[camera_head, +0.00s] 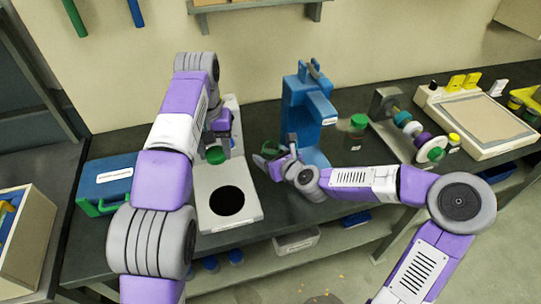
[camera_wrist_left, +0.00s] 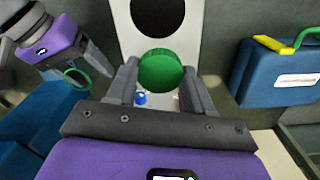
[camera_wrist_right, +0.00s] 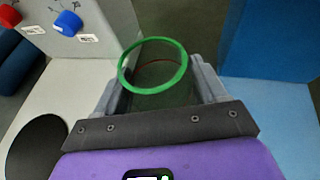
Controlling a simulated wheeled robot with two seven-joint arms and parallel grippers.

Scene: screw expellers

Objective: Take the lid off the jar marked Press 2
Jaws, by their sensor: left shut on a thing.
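My left gripper (camera_head: 216,146) is shut on a round green lid (camera_head: 215,156), above the white machine. The lid sits between the fingertips in the left wrist view (camera_wrist_left: 161,71). My right gripper (camera_head: 275,166) is shut on a clear jar with a green rim (camera_wrist_right: 153,67). The jar's mouth is open, with no lid on it, and the lid is held apart from it to the left. The open rim also shows in the left wrist view (camera_wrist_left: 77,78). I cannot read a label on the held jar.
A white machine with a round black plate (camera_head: 227,200) is below my left gripper. A blue press (camera_head: 303,105) stands behind my right gripper. Another green-lidded jar (camera_head: 356,126) stands right of it. A blue case (camera_head: 108,178) is at left, a white-framed tray (camera_head: 485,115) at right.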

